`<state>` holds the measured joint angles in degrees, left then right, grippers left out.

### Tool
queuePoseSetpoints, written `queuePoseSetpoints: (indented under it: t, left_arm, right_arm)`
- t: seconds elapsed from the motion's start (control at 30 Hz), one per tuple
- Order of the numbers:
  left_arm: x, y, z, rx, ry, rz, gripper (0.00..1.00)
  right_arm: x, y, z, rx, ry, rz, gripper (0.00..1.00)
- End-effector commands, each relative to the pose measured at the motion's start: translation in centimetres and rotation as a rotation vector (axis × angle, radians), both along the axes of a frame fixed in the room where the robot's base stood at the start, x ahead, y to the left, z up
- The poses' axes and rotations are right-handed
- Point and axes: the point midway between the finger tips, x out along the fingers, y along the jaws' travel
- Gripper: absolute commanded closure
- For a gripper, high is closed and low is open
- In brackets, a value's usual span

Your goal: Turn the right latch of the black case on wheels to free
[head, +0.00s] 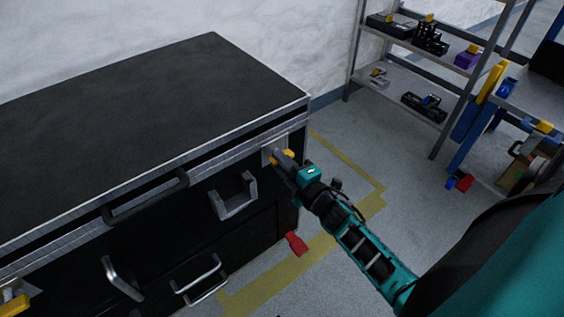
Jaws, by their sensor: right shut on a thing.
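The black case (150,95) stands at the left with a flat black top and metal edging. Its right latch (274,156) is a metal plate with a yellow turning piece near the front right corner. My right gripper (284,160) is at this latch and shut on its yellow piece, partly hiding it. The exact angle of the piece is hard to tell. The left latch (14,303), also yellow, shows at the lower left edge of the picture. My left gripper is not in view.
The case front has a black handle (146,197) and several metal handles. A red wheel part (296,243) sticks out at the floor. Shelves (410,85) with equipment stand at the back right. Yellow tape (345,165) marks the open grey floor between.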

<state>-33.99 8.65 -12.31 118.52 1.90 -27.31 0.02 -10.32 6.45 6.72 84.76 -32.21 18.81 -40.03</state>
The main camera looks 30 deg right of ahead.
Motion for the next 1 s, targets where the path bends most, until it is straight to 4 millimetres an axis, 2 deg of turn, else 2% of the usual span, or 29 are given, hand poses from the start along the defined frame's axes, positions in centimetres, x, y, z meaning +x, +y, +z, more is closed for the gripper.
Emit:
queuePoseSetpoints:
  t: [0.4, 0.97, 1.0]
  left_arm:
    - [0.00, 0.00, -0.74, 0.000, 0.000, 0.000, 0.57]
    - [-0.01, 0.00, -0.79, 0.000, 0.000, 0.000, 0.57]
    - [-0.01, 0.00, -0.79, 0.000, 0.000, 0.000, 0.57]
  right_arm:
    - [0.20, 0.10, -0.02, -0.192, -0.022, 0.001, 1.00]
    - [0.22, 0.08, 0.02, -0.221, -0.026, 0.000, 1.00]
    - [0.22, 0.08, 0.02, -0.221, -0.026, 0.000, 0.80]
